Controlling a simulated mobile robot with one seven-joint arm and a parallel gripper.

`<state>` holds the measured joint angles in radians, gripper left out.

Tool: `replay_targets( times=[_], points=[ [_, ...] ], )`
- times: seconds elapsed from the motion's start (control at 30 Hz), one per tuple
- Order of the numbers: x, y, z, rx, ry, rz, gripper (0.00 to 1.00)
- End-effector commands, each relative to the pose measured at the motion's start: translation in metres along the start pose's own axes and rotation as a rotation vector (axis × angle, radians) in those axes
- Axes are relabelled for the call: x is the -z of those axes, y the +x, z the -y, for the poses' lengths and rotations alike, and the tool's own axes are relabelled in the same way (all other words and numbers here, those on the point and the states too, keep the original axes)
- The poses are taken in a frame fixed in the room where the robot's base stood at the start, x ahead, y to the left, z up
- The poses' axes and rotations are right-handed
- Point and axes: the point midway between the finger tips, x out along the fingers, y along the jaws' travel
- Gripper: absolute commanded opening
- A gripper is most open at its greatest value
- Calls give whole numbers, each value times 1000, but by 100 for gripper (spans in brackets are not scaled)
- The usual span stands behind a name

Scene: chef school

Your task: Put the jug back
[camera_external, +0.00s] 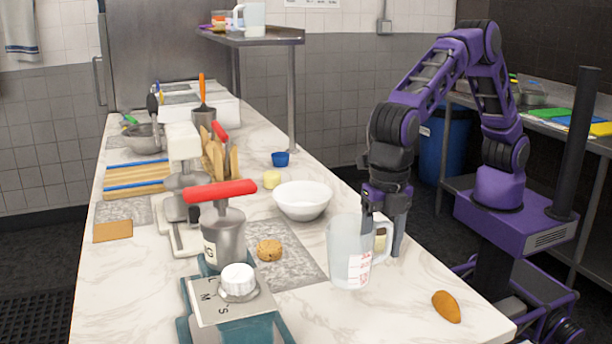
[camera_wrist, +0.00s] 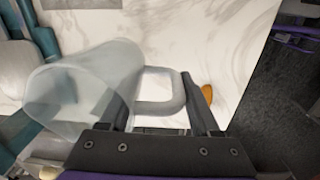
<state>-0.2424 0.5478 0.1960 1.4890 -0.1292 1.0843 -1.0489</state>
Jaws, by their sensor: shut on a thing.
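A translucent measuring jug (camera_external: 348,262) with red markings is upright at the right part of the marble counter. I cannot tell whether its base touches the counter. My gripper (camera_external: 384,232) points down at the jug's handle side and is shut on the handle. In the wrist view the jug (camera_wrist: 88,88) is left of my gripper (camera_wrist: 160,104), with the handle loop between the two fingers. A second, similar jug (camera_external: 254,20) stands on the raised metal shelf at the back.
The metal shelf (camera_external: 275,37) stands over the far end.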

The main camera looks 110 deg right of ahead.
Motion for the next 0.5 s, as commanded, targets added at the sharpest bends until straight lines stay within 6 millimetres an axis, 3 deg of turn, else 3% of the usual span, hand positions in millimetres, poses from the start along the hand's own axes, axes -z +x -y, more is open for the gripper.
replay_targets(
  times=[0.23, 0.5],
  points=[
    [0, 39, 2, 3, -1, 1, 0],
    [0, 44, 2, 0, 0, 0, 0]
  ],
)
